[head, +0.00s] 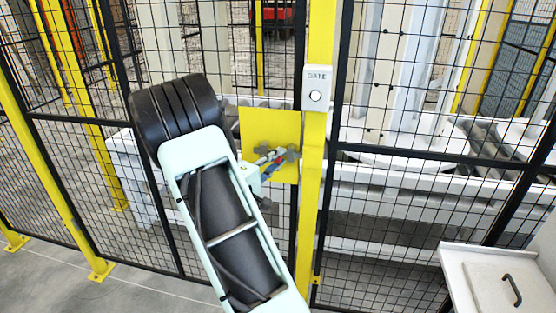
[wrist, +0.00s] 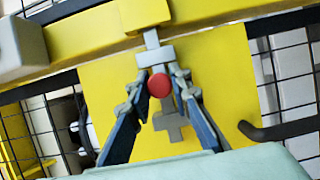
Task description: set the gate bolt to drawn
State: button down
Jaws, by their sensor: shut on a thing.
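The gate bolt is a grey sliding bar (wrist: 152,39) on a yellow plate (wrist: 222,72), with a round red knob (wrist: 159,85). My gripper (wrist: 160,80) is shut on the red knob, one finger on each side. In the head view my gripper (head: 277,158) is at the plate (head: 262,122), beside the post; the bolt is mostly hidden there.
The yellow gate post (head: 313,190) carries a white box marked GATE (head: 317,88). Black mesh panels (head: 400,215) stand on both sides. In the wrist view a dark hooked handle (wrist: 270,130) is at right. A white cabinet (head: 475,262) stands at the lower right.

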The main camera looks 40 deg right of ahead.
aim_at(268, 152)
jog(key=w+a+b, duration=0.1)
jog(key=w+a, duration=0.2)
jog(key=shift+w+a+b, duration=0.1)
jog(key=shift+w+b, duration=0.2)
jog(key=shift+w, duration=0.05)
jog(key=c, duration=1.8)
grip_release()
jog(key=shift+o, duration=0.2)
jog(key=v, duration=1.2)
